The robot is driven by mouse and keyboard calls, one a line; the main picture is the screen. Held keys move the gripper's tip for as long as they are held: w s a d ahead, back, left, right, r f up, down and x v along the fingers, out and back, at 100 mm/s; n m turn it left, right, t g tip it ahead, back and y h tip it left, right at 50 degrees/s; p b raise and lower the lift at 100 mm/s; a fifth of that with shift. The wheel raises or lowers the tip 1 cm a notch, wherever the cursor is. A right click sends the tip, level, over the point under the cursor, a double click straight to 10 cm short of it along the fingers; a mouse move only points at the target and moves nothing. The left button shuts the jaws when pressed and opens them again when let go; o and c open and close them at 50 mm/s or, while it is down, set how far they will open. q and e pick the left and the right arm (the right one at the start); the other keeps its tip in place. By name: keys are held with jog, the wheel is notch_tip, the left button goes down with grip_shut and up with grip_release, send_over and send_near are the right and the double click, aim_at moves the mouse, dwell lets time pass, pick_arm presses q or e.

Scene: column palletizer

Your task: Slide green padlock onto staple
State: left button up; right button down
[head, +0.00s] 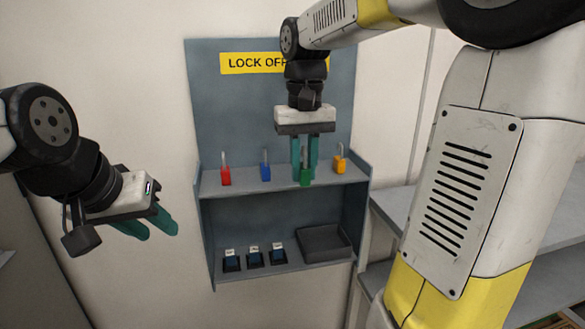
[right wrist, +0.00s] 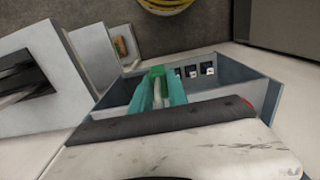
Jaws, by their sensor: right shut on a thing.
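The green padlock (head: 306,179) is between the teal fingertips of my right gripper (head: 305,172), at the front of the upper shelf. The right gripper points down and is shut on it. In the right wrist view the green padlock (right wrist: 157,71) shows at the ends of the fingers. I cannot make out a staple for certain in either view.
The upper shelf (head: 245,187) also holds a red padlock (head: 226,176), a blue padlock (head: 266,172) and an orange padlock (head: 340,165). Below are three small dark labelled units (head: 255,259) and a dark tray (head: 322,243). A LOCK OFF sign (head: 245,63) is on the back panel.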

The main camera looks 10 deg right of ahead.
jog(key=w+d, duration=0.1)
jog(key=w, duration=0.3)
jog(key=w+d, duration=0.1)
jog(key=w, duration=0.3)
jog(key=w+f, duration=0.1)
jog(key=w, duration=0.3)
jog(key=shift+w+d+f, duration=0.1)
jog(key=shift+d, duration=0.3)
jog(key=shift+w+d+f, duration=0.1)
jog(key=shift+w+f, duration=0.2)
jog(key=shift+f, duration=0.35)
jog(key=shift+w+d+f, duration=0.1)
jog(key=shift+w+f, duration=0.2)
jog(key=shift+f, duration=0.65)
jog(key=shift+f, duration=0.15)
jog(key=c, duration=1.3)
grip_release()
